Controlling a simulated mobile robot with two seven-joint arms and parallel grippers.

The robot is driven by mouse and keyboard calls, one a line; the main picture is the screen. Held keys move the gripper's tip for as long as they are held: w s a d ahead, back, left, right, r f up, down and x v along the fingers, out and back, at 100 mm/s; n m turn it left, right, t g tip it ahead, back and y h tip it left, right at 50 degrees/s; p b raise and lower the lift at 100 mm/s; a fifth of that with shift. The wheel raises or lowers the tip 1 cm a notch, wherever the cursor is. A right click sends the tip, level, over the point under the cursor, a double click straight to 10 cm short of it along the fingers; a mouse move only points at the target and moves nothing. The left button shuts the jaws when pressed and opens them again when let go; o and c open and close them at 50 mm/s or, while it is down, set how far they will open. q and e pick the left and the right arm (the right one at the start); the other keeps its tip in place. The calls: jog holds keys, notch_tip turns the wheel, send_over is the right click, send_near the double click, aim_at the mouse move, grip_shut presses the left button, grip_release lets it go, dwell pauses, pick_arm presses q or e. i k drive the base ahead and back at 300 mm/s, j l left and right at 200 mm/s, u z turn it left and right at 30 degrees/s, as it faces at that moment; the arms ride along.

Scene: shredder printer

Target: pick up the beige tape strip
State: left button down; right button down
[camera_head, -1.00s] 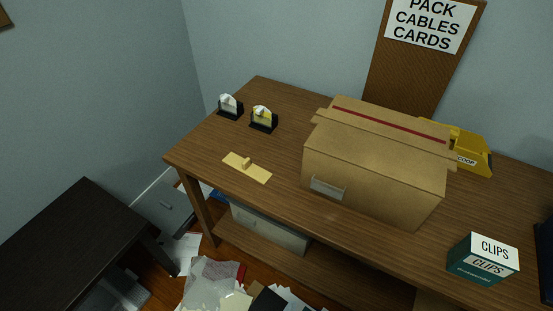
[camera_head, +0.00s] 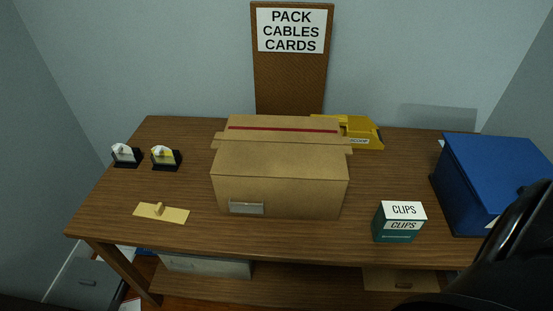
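The beige tape strip (camera_head: 174,214) lies flat on the left front part of the wooden table, with a small raised tab or knob on it. It is left of the cardboard box and apart from it. Neither gripper shows in the head view. A large dark shape at the lower right edge may be part of my own arm, but no fingers are visible there.
The cardboard box (camera_head: 280,180) stands mid-table. Two tape dispensers (camera_head: 126,155) (camera_head: 166,158) stand at the left. The table (camera_head: 115,205) is bare around the strip.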

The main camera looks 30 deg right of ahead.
aim_at(160, 212)
jog(key=i+j, duration=0.35)
jog(key=i+j+z, duration=0.45)
jog(key=j, duration=0.2)
jog(key=i+j+z, duration=0.1)
jog(key=j+z, duration=0.15)
jog(key=j, duration=0.15)
